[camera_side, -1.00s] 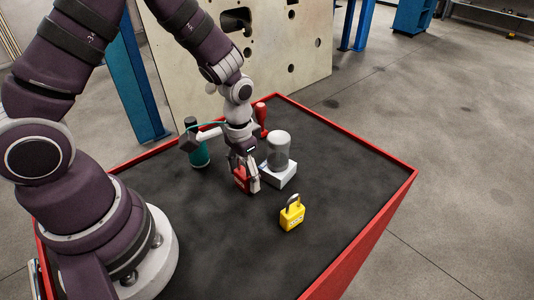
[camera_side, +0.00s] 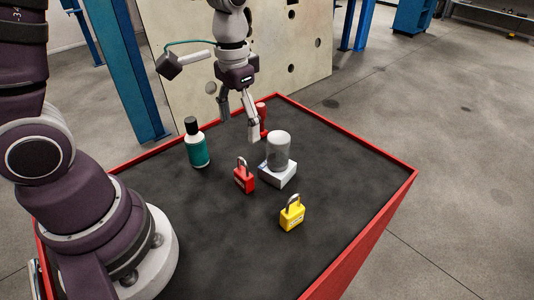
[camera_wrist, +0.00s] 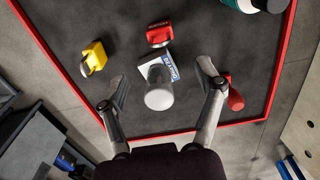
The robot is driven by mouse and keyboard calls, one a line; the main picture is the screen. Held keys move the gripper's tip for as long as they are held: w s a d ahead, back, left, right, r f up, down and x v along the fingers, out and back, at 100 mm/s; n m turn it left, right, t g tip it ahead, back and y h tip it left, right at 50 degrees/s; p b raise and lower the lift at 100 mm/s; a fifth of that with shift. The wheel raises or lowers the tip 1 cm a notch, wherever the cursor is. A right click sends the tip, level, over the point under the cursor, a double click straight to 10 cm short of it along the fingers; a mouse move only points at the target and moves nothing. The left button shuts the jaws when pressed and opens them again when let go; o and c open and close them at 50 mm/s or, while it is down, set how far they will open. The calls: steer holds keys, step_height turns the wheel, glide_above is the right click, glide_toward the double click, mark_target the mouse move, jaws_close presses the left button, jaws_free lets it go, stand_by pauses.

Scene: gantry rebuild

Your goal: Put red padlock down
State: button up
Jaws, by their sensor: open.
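The red padlock (camera_side: 243,179) stands upright on the dark table top (camera_side: 190,235), its metal shackle up. It also shows in the wrist view (camera_wrist: 159,36), near the top middle. My gripper (camera_side: 240,132) is open and empty, raised above the table behind the padlock and clear of it. In the wrist view the two fingers of my gripper (camera_wrist: 163,95) are spread wide, with a grey-topped cylinder (camera_wrist: 159,97) showing between them, below. No part of the red padlock is hidden in the side view.
The cylinder stands on a white box (camera_side: 279,179) right of the red padlock. A yellow padlock (camera_side: 292,214) stands nearer the front. A teal bottle (camera_side: 197,146) is at left, a red-handled item (camera_side: 262,118) at the back. A red rim edges the table; its front is clear.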

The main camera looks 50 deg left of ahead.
steer(key=s+r+t, duration=0.5)
steer(key=s+r, duration=0.2)
steer(key=shift+a+r, duration=0.25)
steer(key=shift+s+t, duration=0.3)
steer(key=shift+c, duration=0.6)
steer(key=shift+w, duration=0.1)
